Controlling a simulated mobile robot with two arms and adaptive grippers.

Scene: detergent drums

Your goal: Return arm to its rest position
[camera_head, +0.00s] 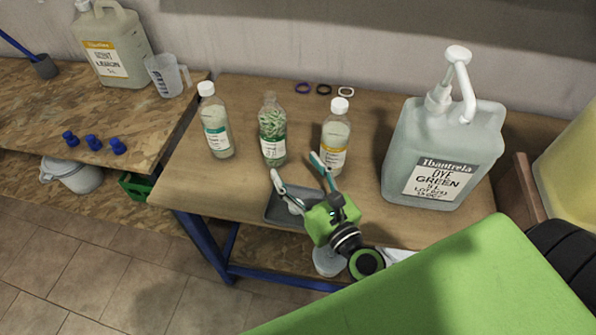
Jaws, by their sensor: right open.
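My right gripper (296,172) is open and empty over the front part of the wooden table. Its two fingers point towards the back, one near the base of the bottle with the yellow label (335,138). I cannot tell whether that finger touches the bottle. My right arm's green link (440,290) fills the lower right. A bottle full of green pieces (272,133) stands upright just beyond the fingers, without a visible cap. A white-capped bottle with a green label (215,125) stands to its left. My left gripper is not in view.
A grey tray (277,212) lies at the table's (190,180) front edge, partly under the gripper. A large green dye jug with a pump (440,150) stands at right. Three rings (323,89) lie at the back. Another bench at left holds blue caps (92,142) and a measuring jug (166,75).

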